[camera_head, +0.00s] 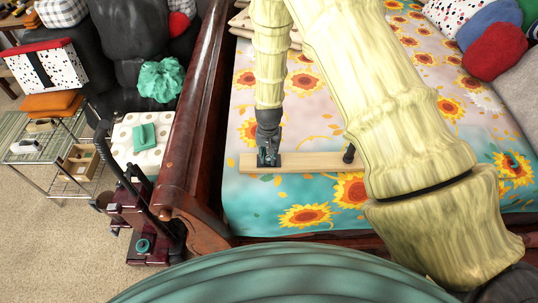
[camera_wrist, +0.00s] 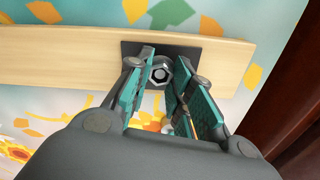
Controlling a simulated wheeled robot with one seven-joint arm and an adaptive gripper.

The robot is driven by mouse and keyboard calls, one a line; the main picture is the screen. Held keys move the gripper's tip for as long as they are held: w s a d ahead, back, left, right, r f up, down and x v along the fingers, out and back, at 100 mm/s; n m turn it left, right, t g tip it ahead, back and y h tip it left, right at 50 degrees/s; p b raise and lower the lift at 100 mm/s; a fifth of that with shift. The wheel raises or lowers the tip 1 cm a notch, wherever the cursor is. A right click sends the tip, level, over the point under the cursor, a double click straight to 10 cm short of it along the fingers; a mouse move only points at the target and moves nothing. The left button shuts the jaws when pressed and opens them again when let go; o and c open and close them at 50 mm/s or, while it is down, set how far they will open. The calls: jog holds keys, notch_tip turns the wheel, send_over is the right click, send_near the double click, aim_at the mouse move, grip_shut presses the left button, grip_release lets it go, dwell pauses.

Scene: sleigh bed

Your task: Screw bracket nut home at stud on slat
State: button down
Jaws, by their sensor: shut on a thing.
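A pale wooden slat (camera_head: 320,161) lies across the flowered bed cover; it also crosses the top of the wrist view (camera_wrist: 60,52). A dark bracket plate (camera_wrist: 214,54) sits flat on the slat. A grey hexagonal nut (camera_wrist: 152,66) is over the plate, with a round stud end (camera_wrist: 160,74) showing in its middle. My gripper (camera_wrist: 161,76) points down and is shut on the nut, one teal-padded finger on each side. In the head view my gripper (camera_head: 268,155) is at the slat's left part; the nut is hidden there. I cannot tell whether the nut touches the plate.
A dark upright piece (camera_head: 349,153) stands on the slat to the right, close to my arm. The reddish-brown bed frame (camera_head: 190,110) runs along the left. A wire side table (camera_head: 62,150) stands beyond it. Pillows (camera_head: 496,52) lie at the upper right.

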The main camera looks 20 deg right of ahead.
jog(key=c, duration=1.5)
grip_release()
jog(key=shift+r, duration=0.15)
jog(key=shift+r+p, duration=2)
jog(key=shift+r, duration=1.35)
jog(key=shift+s+f, duration=0.1)
